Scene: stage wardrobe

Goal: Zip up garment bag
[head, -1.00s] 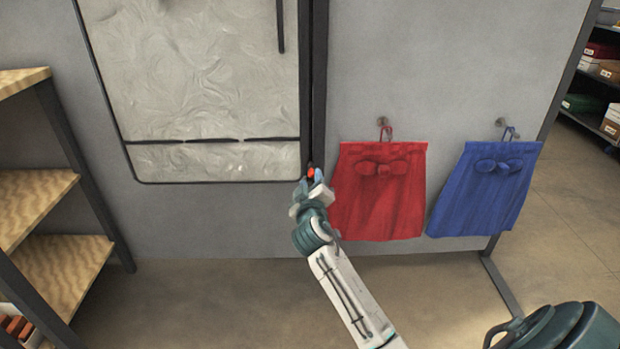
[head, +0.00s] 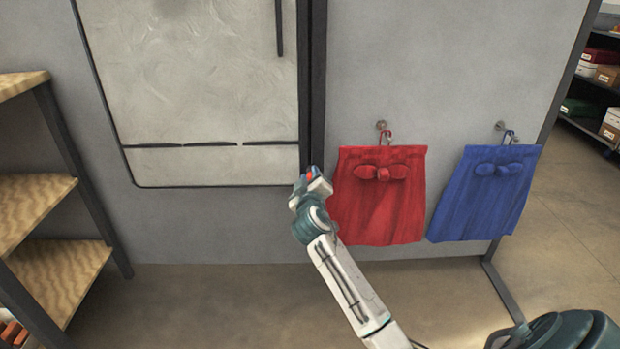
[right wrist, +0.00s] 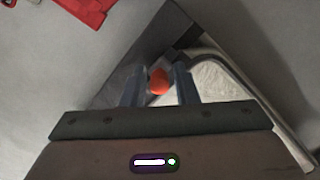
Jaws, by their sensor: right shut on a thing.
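The garment bag (head: 205,80) is a pale, creased panel with dark edging, hanging flat against the grey wall at the upper left of the head view. A dark vertical strip (head: 318,85) runs along its right side. My right gripper (head: 311,175) is at the bag's lower right corner, by the lower end of that strip. It is shut on a small orange-red pull, a round knob (right wrist: 159,82) between the fingers in the right wrist view. The bag's pale corner (right wrist: 215,85) shows just right of the fingers there. My left gripper is not in view.
A red bow-fronted cloth (head: 380,215) hangs from a hook just right of my right gripper. A blue one (head: 485,205) hangs farther right. Wooden shelves (head: 65,270) stand at the left. The floor below the wall is clear.

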